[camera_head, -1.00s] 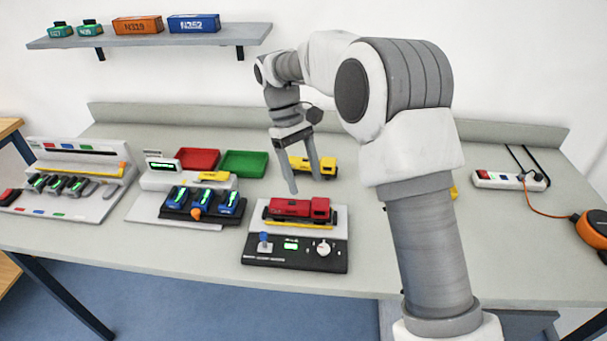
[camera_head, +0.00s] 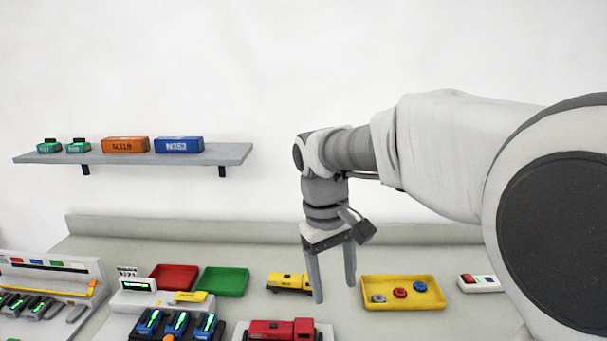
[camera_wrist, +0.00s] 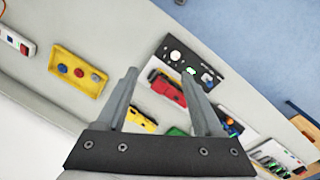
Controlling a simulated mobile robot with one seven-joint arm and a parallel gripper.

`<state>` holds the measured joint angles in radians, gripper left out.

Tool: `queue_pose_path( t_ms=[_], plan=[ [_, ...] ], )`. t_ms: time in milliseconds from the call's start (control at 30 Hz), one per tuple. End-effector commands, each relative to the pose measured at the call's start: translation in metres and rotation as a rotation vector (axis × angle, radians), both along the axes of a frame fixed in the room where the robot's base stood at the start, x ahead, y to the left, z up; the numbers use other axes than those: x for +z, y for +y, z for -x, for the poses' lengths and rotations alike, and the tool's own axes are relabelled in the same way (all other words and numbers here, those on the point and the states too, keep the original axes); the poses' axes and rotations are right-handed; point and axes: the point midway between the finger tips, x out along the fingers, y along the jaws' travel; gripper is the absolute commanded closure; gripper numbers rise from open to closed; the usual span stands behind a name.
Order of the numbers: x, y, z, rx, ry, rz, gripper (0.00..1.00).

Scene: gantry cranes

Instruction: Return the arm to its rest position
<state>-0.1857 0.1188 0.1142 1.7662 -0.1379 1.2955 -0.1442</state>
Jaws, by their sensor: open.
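My gripper (camera_head: 334,298) is raised above the bench in the head view, its two fingers pointing down and apart with nothing between them. Its fingers also show open in the wrist view (camera_wrist: 160,75). My arm reaches in from the right and bends down at the wrist. Behind the fingers on the bench is a yellow truck (camera_head: 287,283). A red locomotive (camera_head: 283,329) sits low in the head view, and it also shows in the wrist view (camera_wrist: 167,88), apart from the fingers.
A yellow tray (camera_head: 436,304) with small round parts lies right of the fingers. Red (camera_head: 174,277) and green (camera_head: 224,282) trays lie left. A wall shelf (camera_head: 225,155) holds orange (camera_head: 125,145) and blue (camera_head: 179,145) containers. A power strip (camera_head: 480,284) lies at right. Space above the bench is clear.

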Motion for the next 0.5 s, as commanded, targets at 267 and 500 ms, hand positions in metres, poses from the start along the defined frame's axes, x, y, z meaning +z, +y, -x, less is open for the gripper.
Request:
queue_pose_path(
  t_ms=[267, 500],
  plan=[
    [0.025, -0.044, 0.062, -0.158, -0.182, -0.071, 0.31],
    [0.025, -0.07, 0.115, -0.294, -0.336, -0.145, 0.31]
  ],
)
